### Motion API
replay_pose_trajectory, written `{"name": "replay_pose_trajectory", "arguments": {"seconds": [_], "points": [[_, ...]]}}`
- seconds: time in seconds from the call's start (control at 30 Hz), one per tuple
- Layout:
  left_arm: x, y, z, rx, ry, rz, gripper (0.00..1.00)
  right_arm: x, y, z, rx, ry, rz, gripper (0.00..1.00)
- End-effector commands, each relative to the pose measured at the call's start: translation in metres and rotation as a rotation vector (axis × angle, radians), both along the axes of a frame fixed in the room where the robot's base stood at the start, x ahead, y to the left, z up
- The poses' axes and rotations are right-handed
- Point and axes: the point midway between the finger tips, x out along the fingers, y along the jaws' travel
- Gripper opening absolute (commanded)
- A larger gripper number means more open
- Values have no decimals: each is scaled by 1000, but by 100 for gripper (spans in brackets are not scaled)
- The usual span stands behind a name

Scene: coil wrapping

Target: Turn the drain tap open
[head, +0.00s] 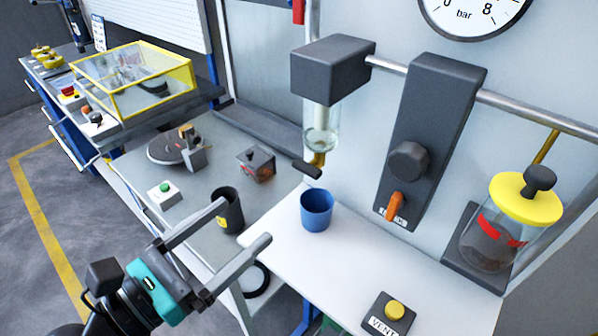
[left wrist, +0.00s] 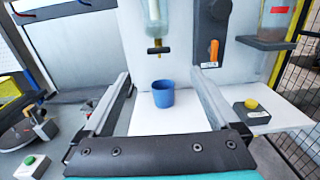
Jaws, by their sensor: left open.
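The drain tap (head: 314,166) is a small brass piece with a black lever, under the clear bowl (head: 322,128) of a dark grey wall unit. In the left wrist view the tap (left wrist: 160,50) shows its black lever lying crosswise. A blue cup (head: 317,208) stands on the white shelf below the tap. My left gripper (head: 245,222) is open and empty, in front of the cup and lower than the tap, apart from both. In the left wrist view the cup (left wrist: 163,94) and tap appear between the spread fingers. My right gripper is not in view.
A dark panel (head: 430,130) with a black knob and orange lever is right of the tap. A yellow vent button (head: 394,310) sits on the white shelf (head: 440,290). A yellow-lidded jar (head: 495,235) stands right. A black cup (head: 228,209) is near my left fingers.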

Motion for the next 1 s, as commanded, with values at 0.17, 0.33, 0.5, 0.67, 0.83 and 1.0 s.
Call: {"name": "replay_pose_trajectory", "arguments": {"seconds": [0.17,0.33,0.5,0.67,0.83,1.0], "points": [[8,-4,0,-3,0,5,95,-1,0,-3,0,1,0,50],[15,-7,-2,-1,8,14,95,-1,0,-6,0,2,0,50],[31,-19,0,-2,10,12,95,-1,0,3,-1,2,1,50],[48,-31,1,-2,10,12,95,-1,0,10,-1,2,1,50],[68,-46,1,-3,11,11,95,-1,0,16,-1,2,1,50],[89,-62,0,-1,12,10,95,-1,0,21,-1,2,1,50]]}}
